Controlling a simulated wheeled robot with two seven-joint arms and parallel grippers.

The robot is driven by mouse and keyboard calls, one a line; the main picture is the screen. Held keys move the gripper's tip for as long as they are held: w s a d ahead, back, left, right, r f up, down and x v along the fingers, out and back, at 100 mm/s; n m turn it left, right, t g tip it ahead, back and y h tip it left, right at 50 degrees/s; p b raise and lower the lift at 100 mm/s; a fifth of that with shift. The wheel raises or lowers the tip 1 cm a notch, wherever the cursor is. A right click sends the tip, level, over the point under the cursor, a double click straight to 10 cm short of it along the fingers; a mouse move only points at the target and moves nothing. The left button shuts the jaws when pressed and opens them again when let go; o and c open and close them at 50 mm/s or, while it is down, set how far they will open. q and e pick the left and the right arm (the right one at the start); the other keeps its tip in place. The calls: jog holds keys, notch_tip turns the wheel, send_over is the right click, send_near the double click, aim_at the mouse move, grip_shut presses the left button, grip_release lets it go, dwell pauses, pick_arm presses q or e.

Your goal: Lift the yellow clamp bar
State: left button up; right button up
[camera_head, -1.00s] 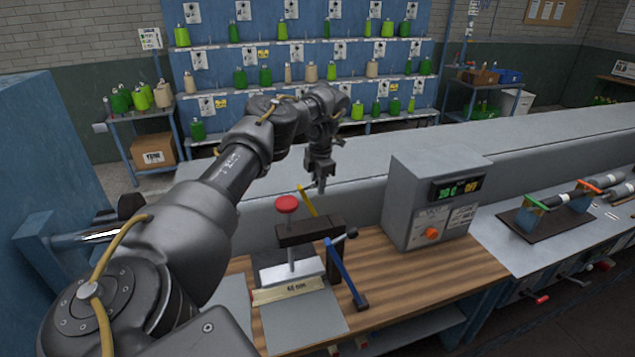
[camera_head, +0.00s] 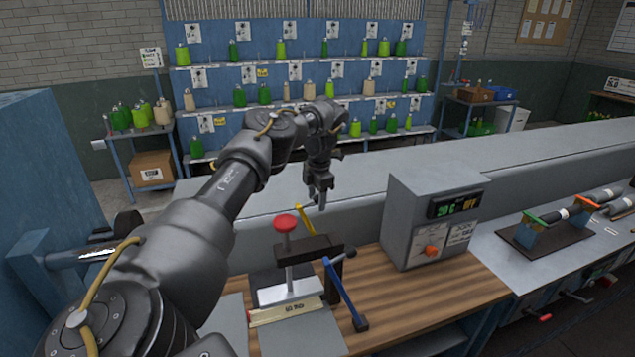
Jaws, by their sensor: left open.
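A bright yellow bar (camera_head: 305,220) stands tilted behind the dark crosspiece of a small press on the wooden bench. The press has a red round knob (camera_head: 285,222) and a blue lever (camera_head: 344,296) at its right. A pale yellow strip with a millimetre label (camera_head: 287,311) lies at the foot of the press. My left gripper (camera_head: 321,199) points down just right of the yellow bar's upper end. It is open and empty, and appears apart from the bar; the depth between them is hard to tell. My right gripper is not in view.
A grey control box (camera_head: 432,222) with a lit display and an orange knob stands right of the press. A long grey ledge (camera_head: 390,180) runs behind the bench. The wooden bench top (camera_head: 400,300) in front of the box is clear.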

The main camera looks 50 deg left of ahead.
pick_arm(q)
jog(key=r, duration=0.9)
jog(key=shift+d+r, duration=0.1)
jog(key=shift+d, duration=0.25)
